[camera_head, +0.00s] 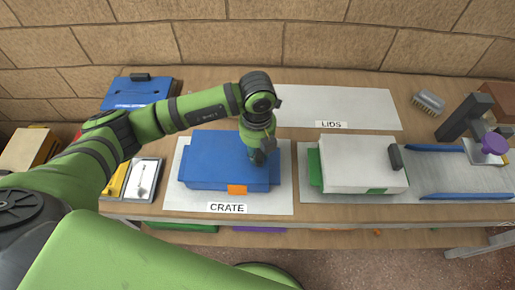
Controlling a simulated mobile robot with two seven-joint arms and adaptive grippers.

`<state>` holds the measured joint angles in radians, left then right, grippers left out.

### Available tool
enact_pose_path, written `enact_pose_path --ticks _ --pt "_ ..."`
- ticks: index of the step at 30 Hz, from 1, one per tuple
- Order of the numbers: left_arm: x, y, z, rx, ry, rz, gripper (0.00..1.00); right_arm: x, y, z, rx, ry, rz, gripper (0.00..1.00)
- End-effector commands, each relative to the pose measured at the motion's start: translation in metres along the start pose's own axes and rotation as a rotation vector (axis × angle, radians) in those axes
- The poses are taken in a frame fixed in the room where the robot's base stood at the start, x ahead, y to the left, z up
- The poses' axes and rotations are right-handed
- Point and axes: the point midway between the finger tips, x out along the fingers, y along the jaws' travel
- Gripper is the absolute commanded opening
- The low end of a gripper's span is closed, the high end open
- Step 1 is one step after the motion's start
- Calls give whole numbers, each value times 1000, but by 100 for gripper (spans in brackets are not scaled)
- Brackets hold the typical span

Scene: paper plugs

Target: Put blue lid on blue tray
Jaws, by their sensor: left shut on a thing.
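The blue lid (218,150) lies flat over the blue tray (275,178), whose side edges show beyond it. I cannot tell whether the lid is fully seated. The tray stands on the white mat marked CRATE (181,201), with an orange tag (237,190) at its front. My left gripper (261,157) is at the right side of the blue lid, pointing down, and is shut on it. The grip point is mostly hidden by the gripper itself. My right gripper is not in view.
The LIDS mat (365,108) behind is bare where visible. To the right, a white lid (350,160) with a black handle covers a green tray (315,168).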

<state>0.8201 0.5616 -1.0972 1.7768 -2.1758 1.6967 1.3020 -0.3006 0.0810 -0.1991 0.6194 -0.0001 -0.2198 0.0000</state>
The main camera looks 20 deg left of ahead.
Motion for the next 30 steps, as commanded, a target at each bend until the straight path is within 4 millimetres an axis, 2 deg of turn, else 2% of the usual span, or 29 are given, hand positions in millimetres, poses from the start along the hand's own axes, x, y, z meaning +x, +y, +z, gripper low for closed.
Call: enact_pose_path --ticks 14,15,16,17,26,30 --pt "6 0 0 0 0 0 0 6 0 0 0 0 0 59" --pt "6 0 0 0 0 0 44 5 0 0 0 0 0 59" --pt "6 0 0 0 0 0 56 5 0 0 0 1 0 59" --pt "6 0 0 0 0 0 59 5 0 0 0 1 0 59" --pt "6 0 0 0 0 0 59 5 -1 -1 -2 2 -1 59" --pt "-4 0 1 1 -2 0 59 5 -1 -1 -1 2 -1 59"
